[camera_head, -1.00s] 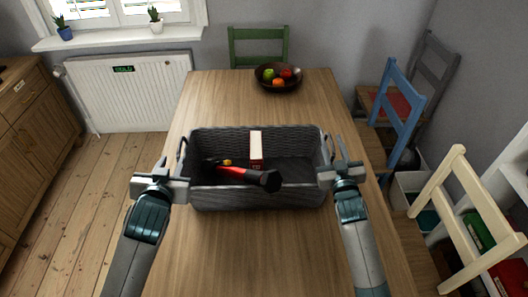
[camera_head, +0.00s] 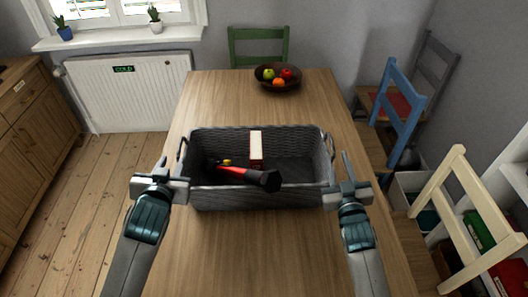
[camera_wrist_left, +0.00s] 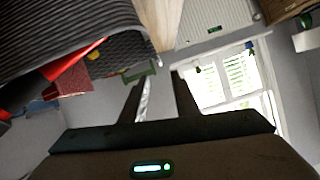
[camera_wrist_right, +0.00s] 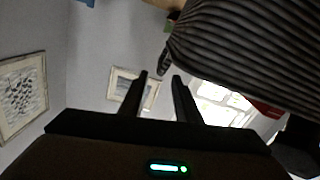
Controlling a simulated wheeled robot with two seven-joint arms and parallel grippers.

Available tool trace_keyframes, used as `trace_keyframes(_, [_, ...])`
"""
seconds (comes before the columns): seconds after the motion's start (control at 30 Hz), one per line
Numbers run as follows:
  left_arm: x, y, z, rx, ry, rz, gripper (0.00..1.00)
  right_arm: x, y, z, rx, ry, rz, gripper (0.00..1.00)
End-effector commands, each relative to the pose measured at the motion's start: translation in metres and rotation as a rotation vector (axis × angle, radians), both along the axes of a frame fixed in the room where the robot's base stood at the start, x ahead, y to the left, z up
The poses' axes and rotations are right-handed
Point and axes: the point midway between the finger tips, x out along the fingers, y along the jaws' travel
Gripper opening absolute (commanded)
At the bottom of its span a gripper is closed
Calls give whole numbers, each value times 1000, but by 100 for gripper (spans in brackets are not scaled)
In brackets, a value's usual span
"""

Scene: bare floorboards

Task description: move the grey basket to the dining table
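The grey basket (camera_head: 258,198) sits upright on the wooden dining table (camera_head: 250,255). It holds a red-and-black hammer-like tool (camera_head: 240,175), a small yellow-tipped item and a cream-and-red box (camera_head: 256,148). My left gripper (camera_head: 163,168) is open and empty, just left of the basket's left handle. My right gripper (camera_head: 350,167) is open and empty, just right of the right handle (camera_head: 329,146). The fingers look apart in both wrist views. The basket wall also shows in the left wrist view (camera_wrist_left: 70,35) and the right wrist view (camera_wrist_right: 240,50).
A dark fruit bowl (camera_head: 278,79) stands at the table's far end. A green chair (camera_head: 258,46) is behind it. A blue chair (camera_head: 393,115) and a cream chair (camera_head: 475,215) stand on the right. A radiator (camera_head: 128,92) is at the back left.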

Motion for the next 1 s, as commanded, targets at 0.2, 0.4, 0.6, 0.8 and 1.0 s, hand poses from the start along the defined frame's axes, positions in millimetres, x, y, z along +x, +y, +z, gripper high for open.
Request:
trace_keyframes(0.2, [0, 0, 0, 0, 0, 0, 28, -34, 0, -1, 1, 1, 0, 30])
trace_keyframes(0.4, [0, 0, 0, 0, 0, 0, 28, -47, -1, 0, 1, -1, 0, 30])
trace_keyframes(0.6, [0, 0, 0, 0, 0, 0, 28, -49, -1, 0, 1, -1, 0, 30])
trace_keyframes(0.8, [0, 0, 0, 0, 0, 0, 28, -49, -1, 0, 1, -1, 0, 30])
trace_keyframes(1.0, [0, 0, 0, 0, 0, 0, 28, -49, -1, 0, 1, 0, 0, 30])
